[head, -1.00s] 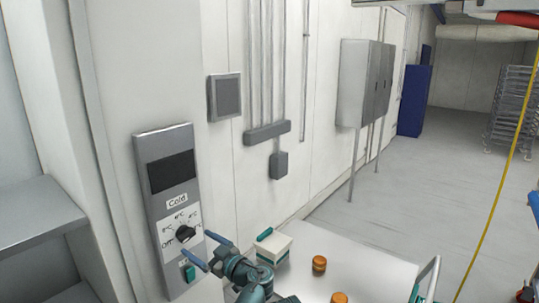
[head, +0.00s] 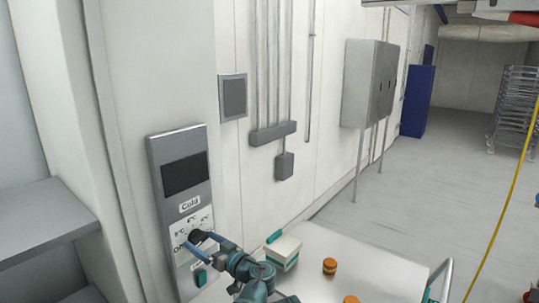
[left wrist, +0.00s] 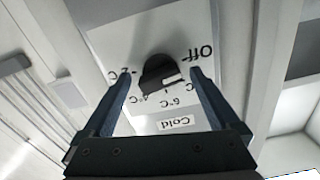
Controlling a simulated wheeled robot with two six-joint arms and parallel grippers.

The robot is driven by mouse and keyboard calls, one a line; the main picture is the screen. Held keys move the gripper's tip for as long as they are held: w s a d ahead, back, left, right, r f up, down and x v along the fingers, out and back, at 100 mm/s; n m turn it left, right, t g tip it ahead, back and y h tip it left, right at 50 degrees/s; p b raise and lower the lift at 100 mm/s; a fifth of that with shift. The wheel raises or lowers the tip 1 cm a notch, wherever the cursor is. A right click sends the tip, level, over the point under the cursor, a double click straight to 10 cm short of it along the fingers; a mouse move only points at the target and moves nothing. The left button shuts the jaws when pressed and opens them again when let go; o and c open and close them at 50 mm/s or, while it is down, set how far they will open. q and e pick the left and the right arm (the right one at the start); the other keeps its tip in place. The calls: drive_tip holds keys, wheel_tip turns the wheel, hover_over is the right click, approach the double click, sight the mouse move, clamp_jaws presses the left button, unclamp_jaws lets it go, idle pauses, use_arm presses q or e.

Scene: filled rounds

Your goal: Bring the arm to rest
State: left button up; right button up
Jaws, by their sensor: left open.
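The dark round knob (head: 198,236) sits on the white dial of a grey wall panel (head: 182,190) labelled "Cold". In the left wrist view the knob (left wrist: 158,76) lies between my two blue fingers, with the dial upside down. The knob's white mark faces the right of that picture; I cannot tell its exact setting. My left gripper (head: 208,241) is open, with a fingertip on either side of the knob. A small gap seems to show at each finger. My right gripper is not in view.
A white table or cart (head: 345,262) below holds a white and teal box (head: 283,253) and orange-brown round pieces (head: 329,266). A green switch (head: 201,278) is under the dial. A grey shelf (head: 40,222) stands at left.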

use_arm(q)
drive_tip(key=m, duration=0.5)
drive_tip(key=shift+m, duration=0.4)
drive_tip(key=m, duration=0.6)
drive_tip(key=shift+m, duration=0.3)
